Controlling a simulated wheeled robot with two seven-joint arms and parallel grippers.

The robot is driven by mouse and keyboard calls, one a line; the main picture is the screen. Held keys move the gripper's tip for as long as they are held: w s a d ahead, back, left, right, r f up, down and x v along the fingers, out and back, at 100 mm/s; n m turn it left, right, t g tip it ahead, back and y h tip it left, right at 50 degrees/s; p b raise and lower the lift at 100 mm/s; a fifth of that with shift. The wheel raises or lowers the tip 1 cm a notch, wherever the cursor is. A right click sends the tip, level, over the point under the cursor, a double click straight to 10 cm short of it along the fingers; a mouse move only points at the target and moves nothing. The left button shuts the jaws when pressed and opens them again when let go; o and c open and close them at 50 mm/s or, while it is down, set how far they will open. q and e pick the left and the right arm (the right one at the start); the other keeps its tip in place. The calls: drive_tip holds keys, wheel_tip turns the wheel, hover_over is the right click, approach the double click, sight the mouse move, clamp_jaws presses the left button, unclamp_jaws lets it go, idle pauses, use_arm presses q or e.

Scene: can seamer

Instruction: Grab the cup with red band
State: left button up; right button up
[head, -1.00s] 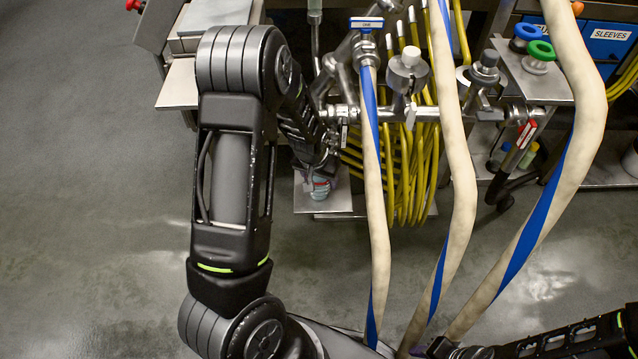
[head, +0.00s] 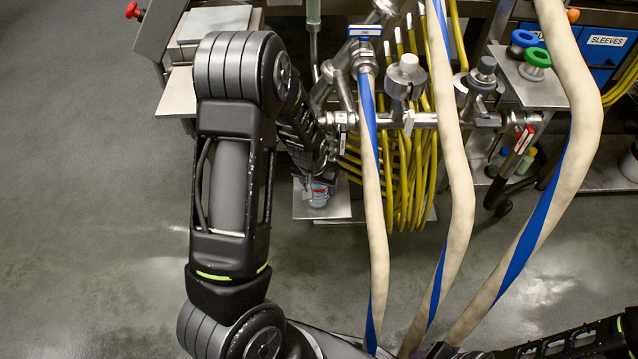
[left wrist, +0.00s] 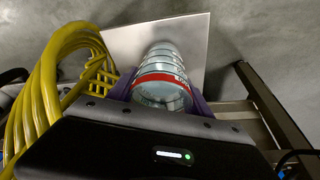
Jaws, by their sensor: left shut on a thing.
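The cup with the red band (left wrist: 160,80) is clear and round, and shows between my left gripper's purple fingers in the left wrist view. In the head view, part of the cup (head: 318,197) shows low over a small metal plate (head: 300,211), below the end of my left arm. My left gripper (left wrist: 160,88) is shut on the cup, with a finger on each side. Whether the cup touches the plate is not clear. My right gripper is not in view; only part of my right arm shows at the lower right.
Yellow hoses (head: 404,190) hang close to the right of my left gripper. Thick pale hoses with blue stripes (head: 374,200) run down in front. Metal pipes and valves (head: 405,80) stand just behind. The grey floor at the left (head: 80,200) is clear.

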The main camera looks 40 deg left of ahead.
use_arm(q)
drive_tip(key=s+d+p, duration=0.5)
drive_tip(key=s+d, duration=0.5)
drive_tip(key=s, duration=0.4)
drive_tip(key=shift+d, duration=0.3)
drive_tip(key=shift+w+r, duration=0.1)
